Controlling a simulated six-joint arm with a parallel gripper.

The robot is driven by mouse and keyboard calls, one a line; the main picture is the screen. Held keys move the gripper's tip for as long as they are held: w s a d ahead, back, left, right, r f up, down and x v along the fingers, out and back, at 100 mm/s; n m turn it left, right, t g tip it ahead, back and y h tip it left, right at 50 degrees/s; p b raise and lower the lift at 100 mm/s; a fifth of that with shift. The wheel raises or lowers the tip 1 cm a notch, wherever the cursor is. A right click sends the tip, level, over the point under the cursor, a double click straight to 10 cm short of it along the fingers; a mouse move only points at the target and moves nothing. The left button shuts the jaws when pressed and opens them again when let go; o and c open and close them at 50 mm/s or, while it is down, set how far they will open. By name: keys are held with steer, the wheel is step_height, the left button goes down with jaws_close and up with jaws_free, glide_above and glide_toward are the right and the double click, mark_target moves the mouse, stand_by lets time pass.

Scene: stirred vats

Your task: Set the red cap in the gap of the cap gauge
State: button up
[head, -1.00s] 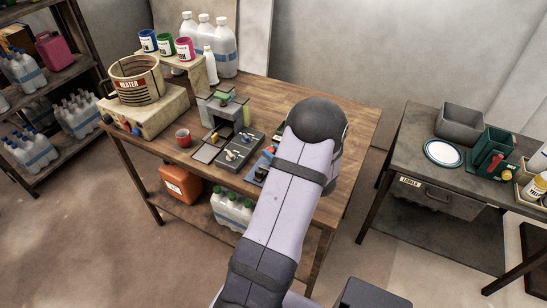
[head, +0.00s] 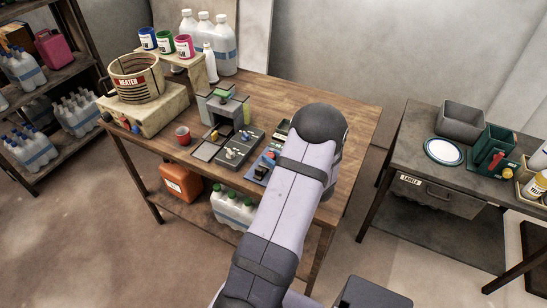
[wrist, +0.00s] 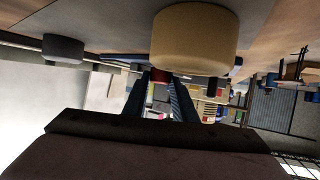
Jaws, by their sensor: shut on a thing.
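In the wrist view, the two dark fingers of my gripper (wrist: 160,84) reach forward, and a small red thing, which I take for the red cap (wrist: 160,75), shows between their tips. My gripper is shut on it. A blue edge lies by the fingertips in that view. In the head view, my arm hides my gripper. A low blue device (head: 257,176) with a black part, perhaps the cap gauge, shows beside my arm at the table's front. Its gap cannot be made out, nor whether the cap touches it.
A large cream cylinder (wrist: 195,40) and a grey one (wrist: 63,48) show close in the wrist view. Left of my arm stand a dark panel with knobs (head: 232,158), a grey stand (head: 222,107), a red cup (head: 183,136) and a heater (head: 136,80). The wooden table's back right is clear.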

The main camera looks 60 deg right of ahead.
steer(key=o, duration=1.1)
steer(key=shift+r+p, duration=0.4)
steer(key=shift+r, duration=0.05)
steer(key=b+v, duration=0.2)
steer(key=v, duration=1)
steer(key=shift+r, duration=0.1)
